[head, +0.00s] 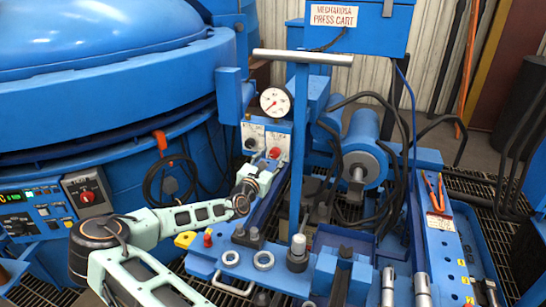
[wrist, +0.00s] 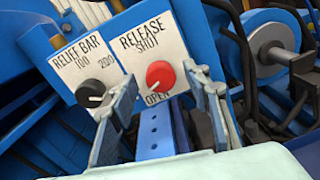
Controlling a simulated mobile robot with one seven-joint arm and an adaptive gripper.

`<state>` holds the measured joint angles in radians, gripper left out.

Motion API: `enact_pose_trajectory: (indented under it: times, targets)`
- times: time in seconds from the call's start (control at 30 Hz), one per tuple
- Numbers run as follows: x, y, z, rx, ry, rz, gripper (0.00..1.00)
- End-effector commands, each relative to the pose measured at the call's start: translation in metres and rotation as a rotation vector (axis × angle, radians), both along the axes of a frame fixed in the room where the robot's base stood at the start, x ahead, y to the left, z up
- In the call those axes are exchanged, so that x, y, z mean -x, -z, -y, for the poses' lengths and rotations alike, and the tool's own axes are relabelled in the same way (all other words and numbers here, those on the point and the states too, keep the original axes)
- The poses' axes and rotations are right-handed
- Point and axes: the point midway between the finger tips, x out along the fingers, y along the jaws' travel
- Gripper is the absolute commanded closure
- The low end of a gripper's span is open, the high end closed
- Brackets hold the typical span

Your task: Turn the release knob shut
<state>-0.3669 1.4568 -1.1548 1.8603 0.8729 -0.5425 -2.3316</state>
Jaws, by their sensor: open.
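The release knob (wrist: 160,74) is a round red knob on a white plate marked RELEASE, with a word that looks like SHUT above it and OPEN below. A small mark shows on its lower part, but I cannot tell its exact setting. In the head view the knob (head: 275,153) is small, on the panel below the gauge. My gripper (wrist: 161,78) is open, one finger on either side of the knob in the wrist view. I see no clear contact. In the head view my gripper (head: 262,166) is close in front of the panel, its fingers hard to make out.
A black relief knob (wrist: 92,95) sits left of the red knob, close to my left finger. A pressure gauge (head: 275,101) stands above the panel. A T-bar handle (head: 302,57) rises nearby. The blue furnace (head: 110,85) fills the left; hoses and a cylinder (head: 363,150) lie right.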

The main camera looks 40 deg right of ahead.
Motion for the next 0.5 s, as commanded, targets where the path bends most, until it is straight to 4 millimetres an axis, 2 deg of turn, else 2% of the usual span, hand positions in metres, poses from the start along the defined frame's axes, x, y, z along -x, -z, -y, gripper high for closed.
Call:
enact_pose_trajectory:
  times: [0.13,0.43,0.5]
  targets:
    - [-0.0033,0.0002,0.0081,-0.001,0.001,0.001,0.56]
    - [-0.0044,0.0,0.0092,0.0,0.0,0.0,0.56]
    - [-0.0043,0.0,0.0091,0.0,0.0,0.0,0.62]
